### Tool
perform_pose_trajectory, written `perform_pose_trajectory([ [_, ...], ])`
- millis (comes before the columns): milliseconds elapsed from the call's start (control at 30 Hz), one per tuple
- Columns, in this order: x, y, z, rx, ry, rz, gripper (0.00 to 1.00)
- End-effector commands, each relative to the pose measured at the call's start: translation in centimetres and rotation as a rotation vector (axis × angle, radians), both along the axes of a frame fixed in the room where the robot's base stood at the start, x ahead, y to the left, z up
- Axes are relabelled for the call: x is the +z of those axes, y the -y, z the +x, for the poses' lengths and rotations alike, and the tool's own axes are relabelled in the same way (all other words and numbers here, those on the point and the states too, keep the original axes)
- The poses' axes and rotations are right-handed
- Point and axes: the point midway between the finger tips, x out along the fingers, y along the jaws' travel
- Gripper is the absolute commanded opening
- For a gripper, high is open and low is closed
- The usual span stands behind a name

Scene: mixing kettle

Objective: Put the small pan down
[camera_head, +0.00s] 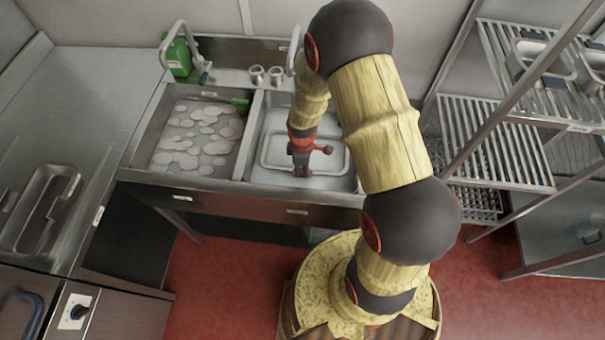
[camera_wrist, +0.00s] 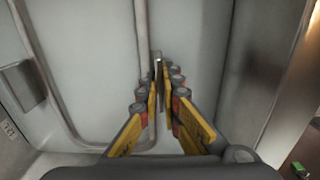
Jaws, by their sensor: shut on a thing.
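The small pan (camera_head: 272,152) is a grey metal rectangle with rounded corners. In the head view it is in the right sink basin (camera_head: 338,183), its base seeming level. I cannot tell whether it touches the basin floor. My gripper (camera_head: 302,173) points down at the pan's front edge. In the wrist view my gripper (camera_wrist: 160,85) has its fingers close together around a thin upright metal edge (camera_wrist: 158,66), which looks like part of the pan. The pan's surface (camera_wrist: 100,70) fills much of the left of that view. My arm hides part of the pan and basin.
The left basin (camera_head: 152,124) holds foamy water. A green bottle (camera_head: 179,58), faucets and two small cups (camera_head: 257,75) stand behind the sink. A metal pan (camera_head: 38,205) is in the left counter.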

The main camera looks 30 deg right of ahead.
Motion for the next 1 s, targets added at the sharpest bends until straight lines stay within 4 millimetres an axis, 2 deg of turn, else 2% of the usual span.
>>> perform_pose_trajectory([
  [100, -1.9, 0.0, 0.0, 0.000, -0.001, 0.001, 0.00],
  [167, -2.3, 0.0, 0.0, 0.000, -0.001, 0.000, 0.00],
  [533, -2.6, 0.0, 0.0, 0.000, 0.001, -0.001, 0.00],
  [567, -2.7, 0.0, -0.1, 0.000, -0.001, 0.001, 0.06],
  [800, -2.7, 0.0, -0.1, 0.000, -0.001, 0.001, 0.20],
  [900, -2.7, 0.0, -0.1, 0.000, -0.001, 0.001, 0.24],
  [1000, -2.7, 0.0, -0.1, 0.000, -0.001, 0.001, 0.24],
])
